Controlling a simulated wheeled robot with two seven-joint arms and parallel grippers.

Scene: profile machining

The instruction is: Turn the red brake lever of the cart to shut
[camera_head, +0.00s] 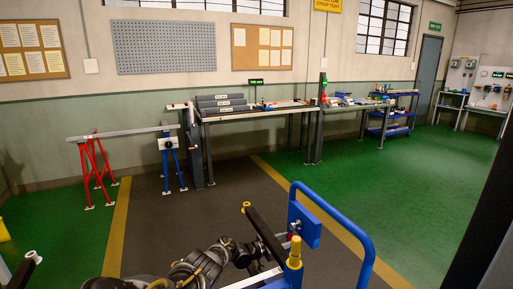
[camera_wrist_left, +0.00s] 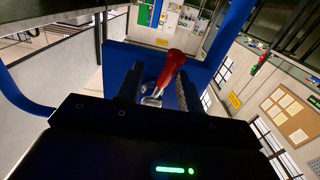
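The red brake lever (camera_wrist_left: 172,68) stands out from a blue plate (camera_wrist_left: 205,75) of the cart in the wrist view, on a shiny metal pivot (camera_wrist_left: 152,100). My left gripper (camera_wrist_left: 159,72) is open, with one dark finger on each side of the lever. The red grip leans towards the right finger; I cannot tell whether they touch. In the head view the blue cart (camera_head: 362,232) is at the bottom centre. My left gripper (camera_head: 284,240) is close to its blue plate, where the lever is mostly hidden. My right gripper is not in view.
The cart has a yellow-topped post (camera_head: 294,252) and a dark bar (camera_head: 265,233) close to my left arm. Work tables (camera_head: 255,116) and a red-and-blue trestle stand (camera_head: 125,135) are along the far wall. The floor between is clear.

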